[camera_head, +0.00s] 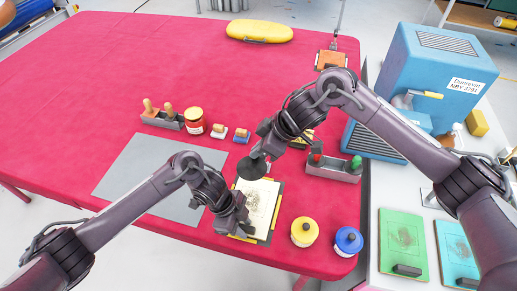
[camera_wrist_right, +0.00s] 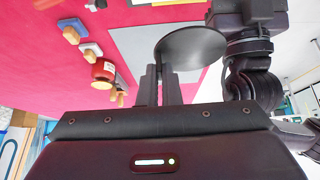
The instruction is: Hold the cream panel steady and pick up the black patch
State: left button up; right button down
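The cream panel (camera_head: 262,197) lies near the table's front edge, with a dark smudged print on it and yellow and dark grey edges showing underneath. My left gripper (camera_head: 243,228) is at the panel's left side, low over it; its fingers are too small and hidden to tell open from shut. The round black patch (camera_head: 250,169) is at the fingertips of my right gripper (camera_head: 262,154), near the panel's far left corner. In the right wrist view the patch (camera_wrist_right: 190,47) stands between the nearly closed fingers (camera_wrist_right: 160,85), which grip its edge.
A grey mat (camera_head: 140,170) lies left of the panel. Yellow (camera_head: 304,232) and blue (camera_head: 348,240) pots stand to its right. A grey tray with red and green knobs (camera_head: 333,173) is behind them.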

pick_arm(q)
jog(key=shift+o, duration=1)
